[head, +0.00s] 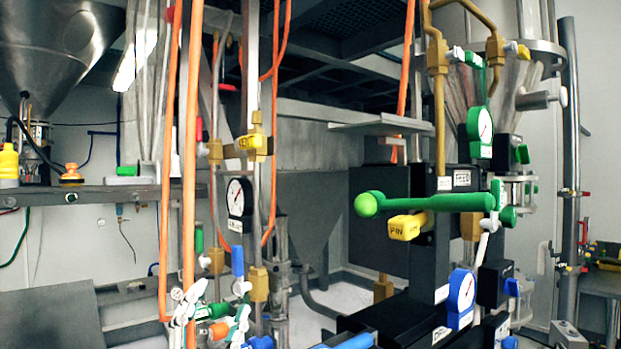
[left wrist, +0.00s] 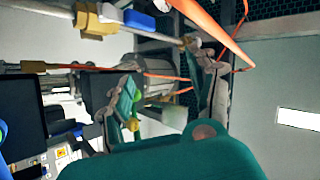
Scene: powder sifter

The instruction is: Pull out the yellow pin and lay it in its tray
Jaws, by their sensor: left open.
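The yellow pin (head: 405,227), marked PIN, sticks out of the dark block of the sifter stand, just below a long green lever (head: 430,202). My left gripper (head: 212,310) is low at the left of the head view, open, with white and teal fingers. It is well left of the pin and lower, apart from it. I cannot tell which surface is the pin's tray. My right gripper is not in view.
Vertical orange hoses (head: 193,130) and pipes with a dial gauge (head: 239,197) stand close around my left gripper. A grey flat shelf (head: 384,124) juts out above the pin. A blue gauge (head: 461,298) is below right of it. A yellow KEY block (head: 253,142) sits higher left.

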